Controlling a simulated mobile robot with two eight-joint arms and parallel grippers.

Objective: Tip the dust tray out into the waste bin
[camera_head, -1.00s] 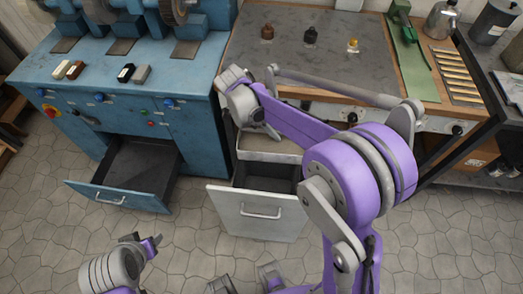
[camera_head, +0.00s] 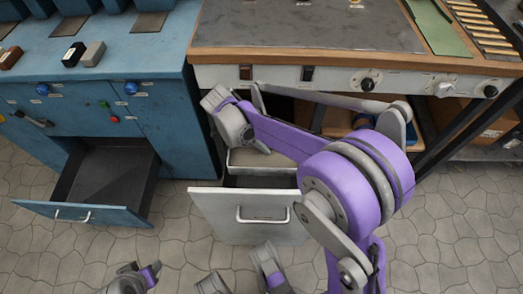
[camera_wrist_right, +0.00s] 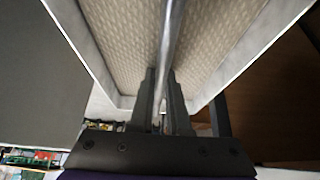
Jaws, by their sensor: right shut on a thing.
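The dust tray (camera_head: 264,158) is a pale grey box, seen in part below my right wrist in the head view. The right wrist view shows its pale rim, patterned beige inside (camera_wrist_right: 120,40) and a metal bar (camera_wrist_right: 172,35). My right gripper (camera_wrist_right: 160,100) is shut on this bar. In the head view the tray hangs over a pulled-out bin with a white front (camera_head: 250,215) and handle, which I take for the waste bin. Only a dark strip of its inside shows. I cannot tell whether dust lies in the tray.
A blue machine cabinet (camera_head: 190,100) stands at left, its dark drawer (camera_head: 115,175) pulled out and empty. A workbench (camera_head: 300,30) with switches and knobs along its front stands behind the bin. Stone floor (camera_head: 450,230) is clear at right.

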